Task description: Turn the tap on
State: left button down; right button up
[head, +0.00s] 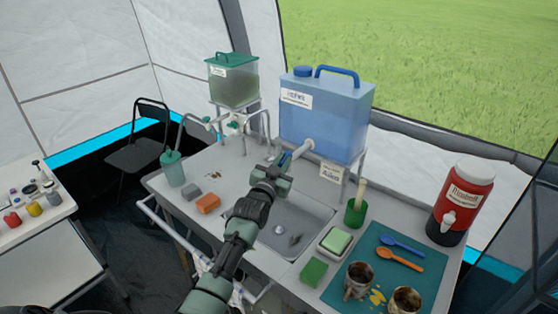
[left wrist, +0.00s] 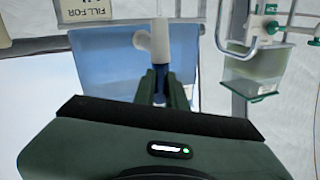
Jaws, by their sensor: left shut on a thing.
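The blue water tank (head: 325,118) stands on a raised stand at the back of the sink unit. Its white tap (head: 304,148) sticks out low on its front, over the sink. My left gripper (head: 283,162) reaches up to the tap from the front. In the left wrist view, the white tap (left wrist: 160,42) is beyond the two green fingers (left wrist: 162,88), and they are shut on its blue lever (left wrist: 159,98). The fingers hide part of the lever, so its exact angle cannot be told. No water stream is visible. My right gripper is out of view.
The sink basin (head: 300,222) lies below my left arm. A green-lidded tank (head: 232,82) stands to the left. Sponges (head: 208,203), a green cup (head: 355,213), a teal mat (head: 372,262) with spoons and mugs, and a red dispenser (head: 463,200) occupy the counter.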

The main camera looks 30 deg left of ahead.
pick_arm(q)
jog(key=shift+r, duration=0.1)
jog(key=c, duration=1.5)
grip_release()
jog(key=shift+o, duration=0.2)
jog(key=shift+s, duration=0.1)
jog(key=shift+s, duration=0.25)
jog(key=s+b, duration=0.1)
jog(key=s, duration=0.6)
jog(key=shift+d+b, duration=0.3)
jog(key=shift+d, duration=0.15)
